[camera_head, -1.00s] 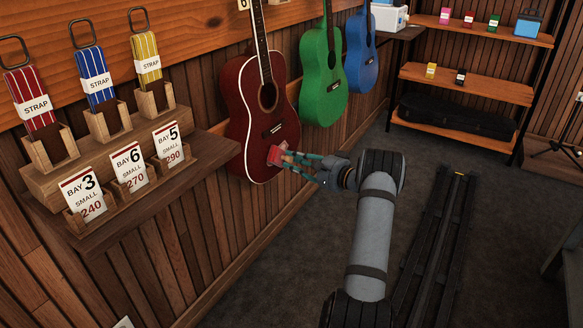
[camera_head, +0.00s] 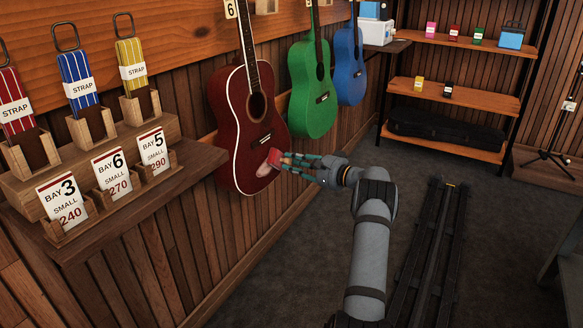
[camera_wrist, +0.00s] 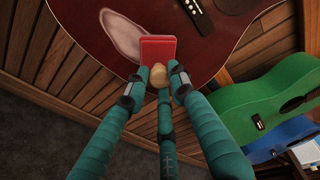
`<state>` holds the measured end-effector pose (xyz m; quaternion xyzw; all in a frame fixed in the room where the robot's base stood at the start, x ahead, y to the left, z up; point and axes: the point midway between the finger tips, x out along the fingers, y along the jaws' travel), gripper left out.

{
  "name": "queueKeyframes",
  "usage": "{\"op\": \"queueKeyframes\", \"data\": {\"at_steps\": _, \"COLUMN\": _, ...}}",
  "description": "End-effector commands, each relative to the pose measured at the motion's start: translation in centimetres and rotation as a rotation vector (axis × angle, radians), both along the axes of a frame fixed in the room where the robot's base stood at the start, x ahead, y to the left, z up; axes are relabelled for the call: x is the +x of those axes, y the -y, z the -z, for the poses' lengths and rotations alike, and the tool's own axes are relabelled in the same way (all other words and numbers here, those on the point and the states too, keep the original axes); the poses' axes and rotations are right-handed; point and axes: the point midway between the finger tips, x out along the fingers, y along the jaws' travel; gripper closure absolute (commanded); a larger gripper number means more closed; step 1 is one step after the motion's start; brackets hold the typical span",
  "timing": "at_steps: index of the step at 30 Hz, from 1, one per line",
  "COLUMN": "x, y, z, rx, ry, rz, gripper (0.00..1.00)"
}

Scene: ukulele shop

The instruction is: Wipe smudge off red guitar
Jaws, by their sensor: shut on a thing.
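The red guitar (camera_head: 240,120) hangs on the wood-panelled wall, left of the green and blue guitars. A pale, whitish oval smudge (camera_wrist: 122,33) shows on its lower body in the wrist view; in the head view the smudge (camera_head: 264,171) is partly behind my gripper. My gripper (camera_head: 281,161) is shut on a red block-like pad (camera_wrist: 158,49) with a tan knob (camera_wrist: 158,75) between the fingers. The pad is at the guitar's lower face, beside the smudge's right lower end in the wrist view. I cannot tell whether it touches the guitar.
The green guitar (camera_head: 312,90) and blue guitar (camera_head: 349,66) hang just to the right. A wooden wall shelf (camera_head: 150,200) with straps and price cards juts out at the left. Shelving (camera_head: 455,97) with small boxes stands at the back right. The floor below is open.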

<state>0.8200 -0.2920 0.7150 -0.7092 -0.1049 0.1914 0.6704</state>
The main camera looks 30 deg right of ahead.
Motion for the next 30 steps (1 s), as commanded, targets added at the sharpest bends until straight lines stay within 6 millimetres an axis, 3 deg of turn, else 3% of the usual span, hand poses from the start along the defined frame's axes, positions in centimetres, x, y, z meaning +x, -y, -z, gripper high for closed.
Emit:
{"op": "queueKeyframes", "data": {"at_steps": 13, "x": 1.5, "y": 2.3, "z": 0.0, "rx": -0.001, "ry": 0.002, "rz": -0.002, "gripper": 0.97}}
{"op": "queueKeyframes", "data": {"at_steps": 21, "x": 1.5, "y": 2.1, "z": 0.2, "rx": 0.000, "ry": 0.001, "rz": -0.002, "gripper": 0.97}}
{"op": "queueKeyframes", "data": {"at_steps": 30, "x": 0.4, "y": 0.4, "z": 0.4, "rx": 0.000, "ry": 0.001, "rz": -0.002, "gripper": 0.97}}
